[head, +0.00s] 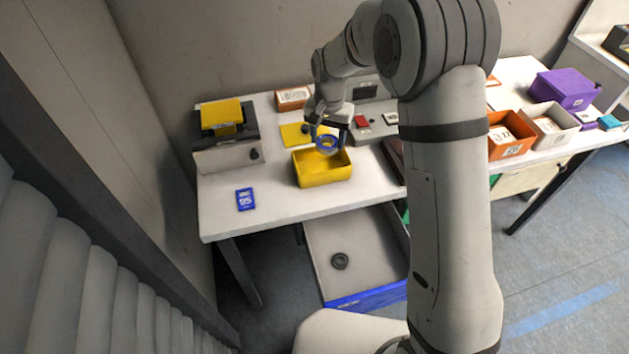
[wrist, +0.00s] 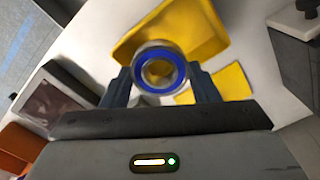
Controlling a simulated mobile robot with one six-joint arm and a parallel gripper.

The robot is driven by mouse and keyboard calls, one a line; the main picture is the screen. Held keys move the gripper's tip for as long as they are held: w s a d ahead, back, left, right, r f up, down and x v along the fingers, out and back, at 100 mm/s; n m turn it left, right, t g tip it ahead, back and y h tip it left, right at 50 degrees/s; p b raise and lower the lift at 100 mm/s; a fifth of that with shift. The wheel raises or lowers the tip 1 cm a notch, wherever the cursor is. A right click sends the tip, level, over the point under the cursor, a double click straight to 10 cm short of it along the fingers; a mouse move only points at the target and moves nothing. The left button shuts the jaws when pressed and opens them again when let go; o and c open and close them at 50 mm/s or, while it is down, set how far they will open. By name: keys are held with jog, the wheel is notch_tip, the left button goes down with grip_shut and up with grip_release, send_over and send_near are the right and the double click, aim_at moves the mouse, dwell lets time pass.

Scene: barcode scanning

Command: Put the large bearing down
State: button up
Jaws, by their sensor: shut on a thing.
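The large bearing (wrist: 141,69) is a steel ring with a blue face. My gripper (wrist: 160,82) is shut on it, one finger on each side, in the wrist view. In the head view the bearing (head: 327,142) shows as a blue ring between the fingers of my gripper (head: 328,133). It is over or just behind the far part of the yellow bin (head: 322,178) on the white table; its exact height above the bin is hard to tell. The bin (wrist: 200,32) also shows behind the bearing in the wrist view.
A blue card marked 95 (head: 245,199) lies on the table (head: 225,217) at left. A device with a yellow top (head: 222,115) stands behind it. A grey ring (head: 340,261) lies in a low tray below.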

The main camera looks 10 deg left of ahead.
aim_at(320, 151)
jog(key=shift+s+a+f, duration=0.2)
jog(key=shift+a+f, duration=0.4)
jog(key=shift+a, duration=0.3)
notch_tip(320, 151, down, 4)
jog(key=shift+f+p, duration=0.1)
jog(key=shift+p, duration=0.35)
jog(key=shift+f, duration=2.2)
jog(key=shift+f, duration=0.2)
jog(key=o, duration=1.1)
jog(key=shift+r, duration=0.1)
jog(key=shift+o, duration=0.2)
